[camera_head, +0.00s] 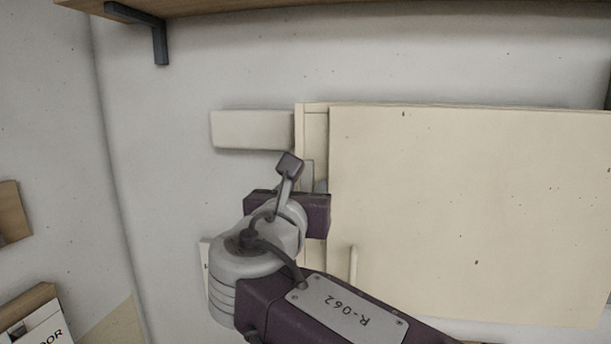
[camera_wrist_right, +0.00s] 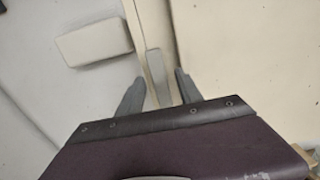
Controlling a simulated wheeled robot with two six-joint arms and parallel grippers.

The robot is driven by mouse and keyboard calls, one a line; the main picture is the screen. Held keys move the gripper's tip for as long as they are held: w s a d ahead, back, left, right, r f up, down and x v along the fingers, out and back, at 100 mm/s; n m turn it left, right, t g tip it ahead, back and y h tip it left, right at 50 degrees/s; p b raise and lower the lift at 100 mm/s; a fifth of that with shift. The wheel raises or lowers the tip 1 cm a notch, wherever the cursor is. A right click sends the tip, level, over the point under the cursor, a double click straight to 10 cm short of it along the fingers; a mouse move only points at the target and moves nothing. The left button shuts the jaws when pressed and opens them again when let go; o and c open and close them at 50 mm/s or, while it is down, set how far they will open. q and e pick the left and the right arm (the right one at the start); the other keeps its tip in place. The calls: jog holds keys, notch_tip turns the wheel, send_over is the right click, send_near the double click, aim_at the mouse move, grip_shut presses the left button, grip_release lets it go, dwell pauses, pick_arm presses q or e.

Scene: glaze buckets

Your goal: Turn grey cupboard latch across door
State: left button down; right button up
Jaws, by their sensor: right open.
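The grey latch (camera_wrist_right: 156,72) is a short flat bar on the cream cupboard's narrow side strip, just left of the door edge. It lies roughly along that edge, not across the door. In the head view only a small part of the latch (camera_head: 308,170) shows above my right gripper. The cupboard door (camera_head: 450,200) looks shut. My right gripper (camera_wrist_right: 159,79) is open, with one grey finger on each side of the latch's lower part. I cannot tell whether either finger touches it. In the head view my wrist hides most of this gripper (camera_head: 312,184). My left gripper is not in view.
A pale block (camera_head: 252,130) sticks out on the wall left of the cupboard. A bar handle (camera_head: 353,264) is on the door, close to my right arm. A wooden shelf (camera_head: 350,8) with a dark bracket (camera_head: 159,40) is above. The wall between is clear.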

jog(key=shift+w+r, duration=0.15)
jog(key=shift+w, duration=0.15)
jog(key=shift+s, duration=0.3)
jog(key=shift+w, duration=0.25)
grip_shut()
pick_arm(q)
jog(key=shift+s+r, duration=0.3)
